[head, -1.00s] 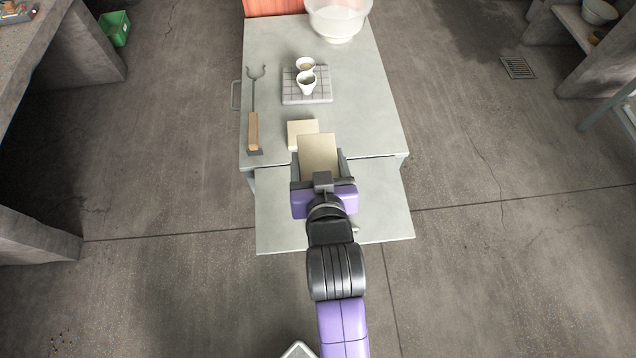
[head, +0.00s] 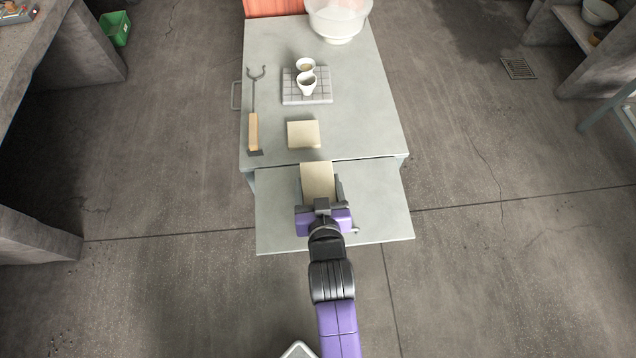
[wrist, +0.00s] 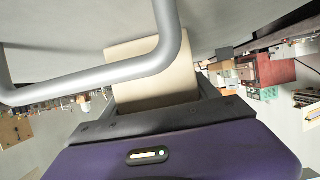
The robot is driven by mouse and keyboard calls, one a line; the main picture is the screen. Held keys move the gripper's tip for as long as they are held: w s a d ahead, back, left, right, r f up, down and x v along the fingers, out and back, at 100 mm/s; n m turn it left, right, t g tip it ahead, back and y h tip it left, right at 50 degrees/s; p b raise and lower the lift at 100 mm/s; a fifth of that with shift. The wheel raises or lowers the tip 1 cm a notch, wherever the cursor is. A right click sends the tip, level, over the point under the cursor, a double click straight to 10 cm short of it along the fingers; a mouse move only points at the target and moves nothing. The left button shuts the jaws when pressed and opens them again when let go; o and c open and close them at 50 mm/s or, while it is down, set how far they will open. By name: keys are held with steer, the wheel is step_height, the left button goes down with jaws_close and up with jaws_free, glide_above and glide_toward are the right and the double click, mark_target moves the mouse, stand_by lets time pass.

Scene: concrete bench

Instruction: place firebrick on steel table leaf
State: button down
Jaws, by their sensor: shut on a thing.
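My gripper (head: 320,190) is shut on a pale beige firebrick (head: 318,175), one finger on each side of it. In the head view the brick overlaps the steel table leaf (head: 285,220), the smooth grey panel at the front of the table. Its far end is near the seam with the main tabletop. I cannot tell whether the brick touches the leaf. The held brick (wrist: 155,88) also shows in the wrist view, partly hidden behind a bent grey tube (wrist: 110,70).
A second pale block (head: 303,134) lies on the main tabletop (head: 365,115). Beyond it are two white cups (head: 306,82) on a tiled pad (head: 318,98). A wooden-handled fork (head: 253,130) lies left; a clear bowl (head: 338,20) stands behind. The leaf's right part is clear.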

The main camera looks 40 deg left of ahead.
steer(key=shift+r, duration=0.1)
steer(key=shift+c, duration=1)
jaws_free()
steer(key=shift+f, duration=0.2)
steer(key=shift+r, duration=0.1)
steer(key=v, duration=1.2)
steer(key=shift+w+d+r+b, duration=0.1)
steer(key=shift+b, duration=0.25)
